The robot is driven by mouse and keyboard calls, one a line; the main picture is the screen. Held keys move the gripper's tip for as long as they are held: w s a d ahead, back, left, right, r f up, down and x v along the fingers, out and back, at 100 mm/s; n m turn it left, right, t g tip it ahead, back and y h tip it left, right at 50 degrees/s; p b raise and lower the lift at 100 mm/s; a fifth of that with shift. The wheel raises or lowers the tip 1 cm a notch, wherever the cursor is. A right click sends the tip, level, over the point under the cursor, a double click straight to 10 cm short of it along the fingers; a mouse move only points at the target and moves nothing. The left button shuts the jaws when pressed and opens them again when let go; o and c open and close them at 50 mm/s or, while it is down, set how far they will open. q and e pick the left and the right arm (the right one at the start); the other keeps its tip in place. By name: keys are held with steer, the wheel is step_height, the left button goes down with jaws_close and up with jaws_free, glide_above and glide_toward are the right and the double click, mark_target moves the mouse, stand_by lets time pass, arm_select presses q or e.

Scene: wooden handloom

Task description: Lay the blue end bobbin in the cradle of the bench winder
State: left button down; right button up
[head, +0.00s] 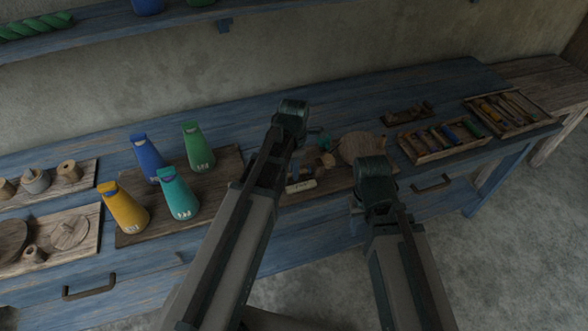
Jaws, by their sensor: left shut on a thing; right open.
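The bench winder (360,148) stands on a wooden board in the middle of the blue bench, with a round wooden disc and a small pale label. My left arm passes in front of its left part, and I cannot make out the cradle. My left gripper (290,115) is over the winder's left side, shut; its fingertips are hidden behind my arm.
A bobbin tray (447,156) with several coloured bobbins lies right of the winder, with another filled tray (510,112) beyond. Blue, green, yellow and teal cones (180,195) stand on a board at left. Wooden parts lie on trays at far left. A shelf runs above.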

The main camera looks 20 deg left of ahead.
arm_select(q)
steer(key=shift+f, duration=0.4)
steer(key=c, duration=0.7)
jaws_free()
steer(key=shift+r, duration=0.1)
step_height(320, 180, up, 14)
steer(key=p, duration=1.3)
steer(key=shift+w+p, duration=0.1)
steer(key=shift+p, duration=0.25)
